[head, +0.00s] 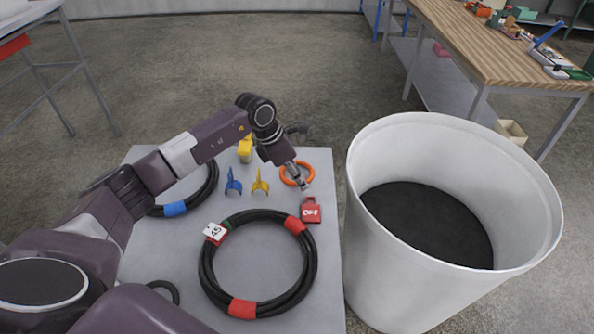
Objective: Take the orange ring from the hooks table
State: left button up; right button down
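The orange ring (311,172) lies near the far right part of the grey hooks table (190,285). My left gripper (302,184) reaches down over the ring from the upper left, and its fingertips overlap the ring in the picture. The fingers hide part of the ring. I cannot tell whether they touch it or whether they are open or shut. My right gripper is not in view.
A blue hook (233,183), a yellow hook (260,184) and a red OFF tag (311,211) are close by. A black hose coil (205,265) with red bands lies nearer. A large white bin (400,290) stands right of the table.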

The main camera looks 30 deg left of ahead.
pick_arm(q)
jog(key=shift+d+f, duration=0.1)
jog(key=shift+f, duration=0.15)
grip_shut()
jog(key=shift+w+r, duration=0.1)
dwell(0.3)
